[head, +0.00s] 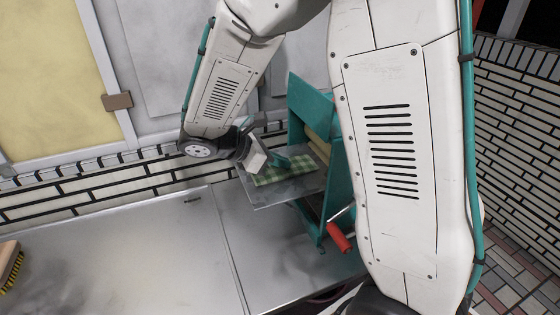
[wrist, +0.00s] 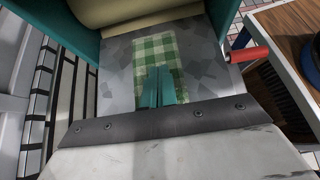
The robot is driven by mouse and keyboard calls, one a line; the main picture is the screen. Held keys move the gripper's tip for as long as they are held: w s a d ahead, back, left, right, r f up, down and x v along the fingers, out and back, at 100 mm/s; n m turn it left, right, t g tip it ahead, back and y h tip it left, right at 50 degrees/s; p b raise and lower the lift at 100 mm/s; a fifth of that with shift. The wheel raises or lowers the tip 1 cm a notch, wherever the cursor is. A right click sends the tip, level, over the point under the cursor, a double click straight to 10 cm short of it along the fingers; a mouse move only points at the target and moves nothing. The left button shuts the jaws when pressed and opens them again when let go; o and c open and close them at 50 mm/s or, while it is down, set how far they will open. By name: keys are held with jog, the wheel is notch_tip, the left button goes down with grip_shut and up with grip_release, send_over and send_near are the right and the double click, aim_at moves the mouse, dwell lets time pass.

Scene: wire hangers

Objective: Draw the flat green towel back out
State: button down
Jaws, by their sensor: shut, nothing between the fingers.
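The green and white checked towel (wrist: 153,50) lies flat on the grey metal feed tray (wrist: 112,75) of a teal-framed roller machine. It also shows in the head view (head: 287,176). In the wrist view its far end reaches close to the cream roller (wrist: 120,8). I cannot tell whether any of it lies under the roller. My gripper (wrist: 155,70) has its teal fingers together, over the near part of the towel, and hides some of it. The gripper shows in the head view too (head: 283,162). Whether the fingertips touch the cloth is unclear.
The teal frame (head: 312,105) rises beside the tray, with a red crank handle (head: 339,237) on its near side. A brick wall (head: 90,195) runs behind. The steel counter (head: 130,255) is mostly clear; a brush (head: 10,265) sits at its left edge.

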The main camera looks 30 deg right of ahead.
jog(key=shift+a+r, duration=0.1)
jog(key=shift+r, duration=0.25)
jog(key=w+a, duration=0.2)
jog(key=a, duration=1)
jog(key=s, duration=0.1)
jog(key=s+f+m+y, duration=0.1)
jog(key=s+m, duration=0.1)
jog(key=shift+a+f+g, duration=0.1)
jog(key=shift+f+g, duration=0.15)
jog(key=shift+g, duration=0.15)
jog(key=shift+s+d+r+m+y, duration=0.15)
jog(key=shift+s+r+m+y, duration=0.05)
jog(key=shift+s+m+y, duration=0.25)
jog(key=shift+s+d+r+m+y, duration=0.15)
jog(key=shift+s+m+y, duration=0.15)
jog(key=shift+s, duration=0.2)
jog(key=s+d+r+m+t+y, duration=0.1)
jog(key=s+d+r+m+y, duration=0.1)
jog(key=s, duration=0.4)
jog(key=s+d+r+m+t+y, duration=0.1)
jog(key=s+d+r+m+y, duration=0.2)
jog(key=s+r+m, duration=0.2)
jog(key=s+d+r+m+t+y, duration=0.2)
jog(key=s+r+m+y, duration=0.1)
jog(key=s+m, duration=0.2)
jog(key=shift+s+d+r+m, duration=0.25)
jog(key=shift+s+d+m, duration=0.15)
jog(key=shift+s, duration=0.6)
jog(key=shift+y, duration=0.25)
